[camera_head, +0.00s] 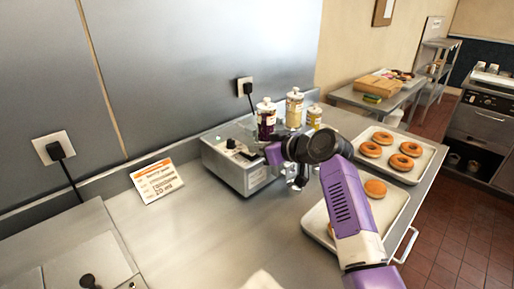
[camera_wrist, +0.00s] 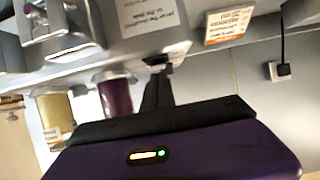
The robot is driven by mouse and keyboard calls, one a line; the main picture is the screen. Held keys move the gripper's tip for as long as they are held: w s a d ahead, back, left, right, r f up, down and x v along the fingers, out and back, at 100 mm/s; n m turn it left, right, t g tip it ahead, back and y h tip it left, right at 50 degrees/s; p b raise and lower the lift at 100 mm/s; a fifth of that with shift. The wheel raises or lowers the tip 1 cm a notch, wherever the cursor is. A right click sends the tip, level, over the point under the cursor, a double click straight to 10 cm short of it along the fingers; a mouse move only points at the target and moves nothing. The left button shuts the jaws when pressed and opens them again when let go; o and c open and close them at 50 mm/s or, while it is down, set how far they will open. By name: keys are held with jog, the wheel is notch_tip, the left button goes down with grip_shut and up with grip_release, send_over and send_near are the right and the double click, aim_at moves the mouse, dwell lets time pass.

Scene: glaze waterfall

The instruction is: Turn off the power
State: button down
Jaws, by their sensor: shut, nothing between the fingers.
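The glaze machine (camera_head: 238,163) is a silver box on the steel counter. Its top panel has a black knob or switch (camera_head: 230,143) and other dark controls; I cannot tell which one is the power switch. My gripper (camera_wrist: 157,72) is shut and empty in the wrist view, with its dark fingertips close to the machine's labelled panel (camera_wrist: 153,17). A small dark part lies right at the tips; contact cannot be told. In the head view, my purple wrist is at the machine's right end and hides part of it, and the fingertips are not clear.
Jars (camera_head: 294,108) stand behind the machine. An instruction card (camera_head: 157,181) leans left of it. Wall outlets with black plugs are at left (camera_head: 53,147) and behind (camera_head: 245,87). Doughnut trays (camera_head: 426,158) lie at right beside my arm. The counter in front is mostly clear.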

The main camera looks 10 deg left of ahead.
jog(key=f+b, duration=0.1)
jog(key=b, duration=0.3)
jog(key=shift+s+d+f+t+y, duration=0.1)
jog(key=shift+f+t+y, duration=0.2)
jog(key=shift+f+y, duration=0.1)
jog(key=shift+r, duration=0.4)
jog(key=shift+p, duration=0.3)
jog(key=shift+r+p, duration=0.3)
jog(key=shift+r, duration=0.55)
jog(key=shift+r, duration=0.15)
